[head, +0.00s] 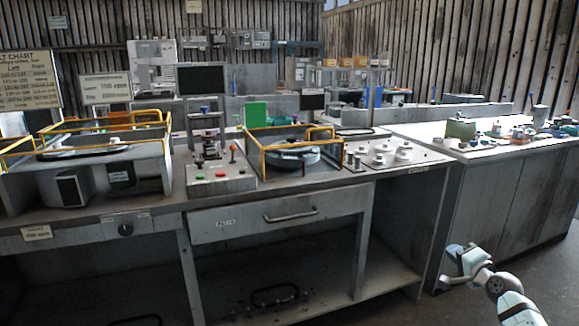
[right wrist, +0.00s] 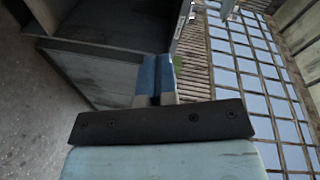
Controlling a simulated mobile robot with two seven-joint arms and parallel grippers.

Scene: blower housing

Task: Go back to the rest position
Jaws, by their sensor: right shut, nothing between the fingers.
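My right gripper (head: 446,279) is at the lower right of the head view, low in front of the gap between the two workbenches. It is clear of both benches and holds nothing. In the right wrist view its two blue fingers (right wrist: 155,78) lie side by side, pressed together and empty. My left gripper is not in either view.
A grey metal workbench (head: 262,225) with a drawer and open lower shelf spans the front. It carries yellow-framed housings (head: 290,155) and a control box with buttons (head: 214,180). Another bench (head: 505,190) with small parts stands right. Bare floor (head: 555,270) lies at lower right.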

